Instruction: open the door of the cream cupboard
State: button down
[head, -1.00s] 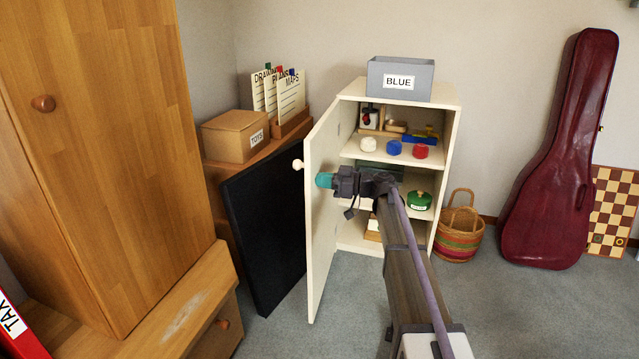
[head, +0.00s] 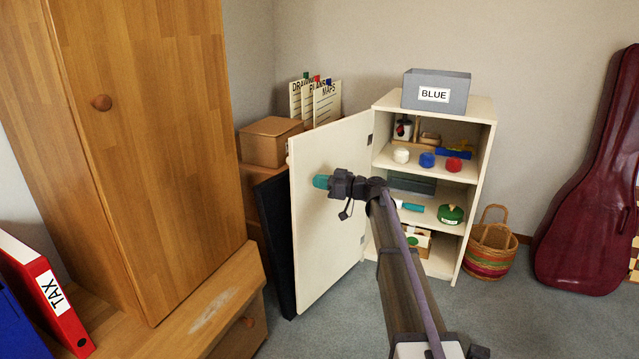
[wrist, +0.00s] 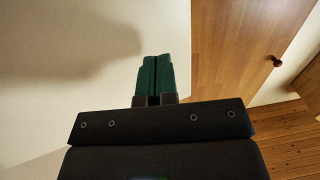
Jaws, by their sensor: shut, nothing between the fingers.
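The cream cupboard (head: 478,165) stands against the back wall with its door (head: 325,230) swung wide open to the left, so its shelves are in plain view. The door's inner face is towards me, and its knob is mostly hidden at the far left edge. My gripper (head: 321,181) is in front of the door's inner face, close to it. In the wrist view the teal fingers of my gripper (wrist: 155,78) are shut together with nothing between them, and the pale door (wrist: 60,80) fills the left side. I cannot tell whether the fingertips touch the door.
The shelves hold several small things, such as a green pot (head: 450,214). A grey BLUE box (head: 436,91) sits on top. A black panel (head: 273,240) stands behind the door. A wooden wardrobe (head: 150,150) is at left, a basket (head: 490,250) at right. Carpet lies clear at front right.

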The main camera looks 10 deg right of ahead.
jog(key=s+d, duration=0.9)
jog(key=s, duration=0.1)
jog(key=shift+s, duration=0.4)
